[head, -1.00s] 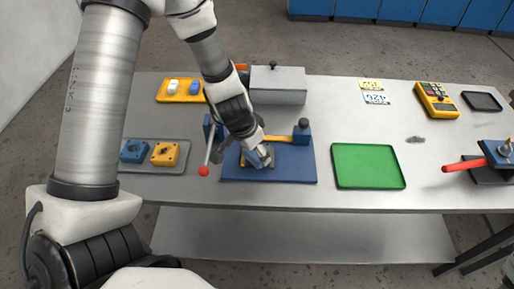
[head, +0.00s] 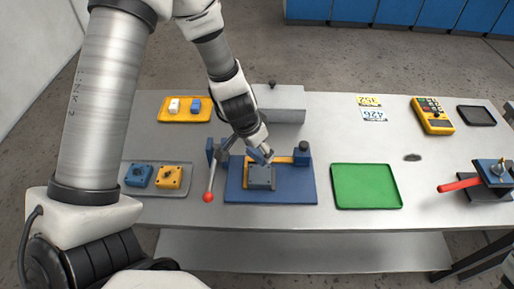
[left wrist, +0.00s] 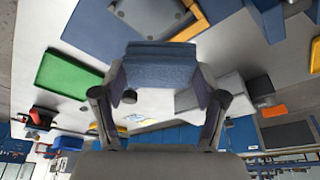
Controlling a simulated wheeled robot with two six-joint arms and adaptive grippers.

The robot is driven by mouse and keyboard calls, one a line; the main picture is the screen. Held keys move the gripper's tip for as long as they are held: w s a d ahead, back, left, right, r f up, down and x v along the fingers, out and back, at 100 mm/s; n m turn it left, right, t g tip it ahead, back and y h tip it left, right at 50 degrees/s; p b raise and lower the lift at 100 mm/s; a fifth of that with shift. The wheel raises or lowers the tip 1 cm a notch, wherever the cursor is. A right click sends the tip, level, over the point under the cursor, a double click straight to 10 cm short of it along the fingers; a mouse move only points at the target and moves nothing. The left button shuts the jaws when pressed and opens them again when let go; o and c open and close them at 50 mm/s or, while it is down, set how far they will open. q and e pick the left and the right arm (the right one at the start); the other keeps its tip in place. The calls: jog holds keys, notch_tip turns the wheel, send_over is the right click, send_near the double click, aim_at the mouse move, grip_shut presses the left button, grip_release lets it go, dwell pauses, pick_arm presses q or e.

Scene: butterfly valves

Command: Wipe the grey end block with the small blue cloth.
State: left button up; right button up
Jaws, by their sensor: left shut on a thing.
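My left gripper (head: 262,153) is shut on the small blue cloth (head: 257,157), which shows as a folded blue pad between the fingers (left wrist: 160,68) in the left wrist view. The grey end block (head: 261,177) sits on the blue base plate (head: 300,189) of a fixture. The block also shows at the top of the left wrist view (left wrist: 147,14). The gripper and cloth are at the block's far edge; I cannot tell whether the cloth touches it. A yellow bar (head: 287,159) lies behind the block. My right gripper is not in view.
A red-tipped lever (head: 208,196) stands left of the base plate. A grey box (head: 283,103) stands behind it. A green tray (head: 367,187) lies to the right, and a grey tray (head: 132,187) with blue and yellow blocks to the left.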

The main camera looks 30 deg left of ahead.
pick_arm(q)
jog(key=shift+r+p, duration=0.65)
jog(key=shift+r, duration=0.6)
jog(key=shift+f, duration=0.1)
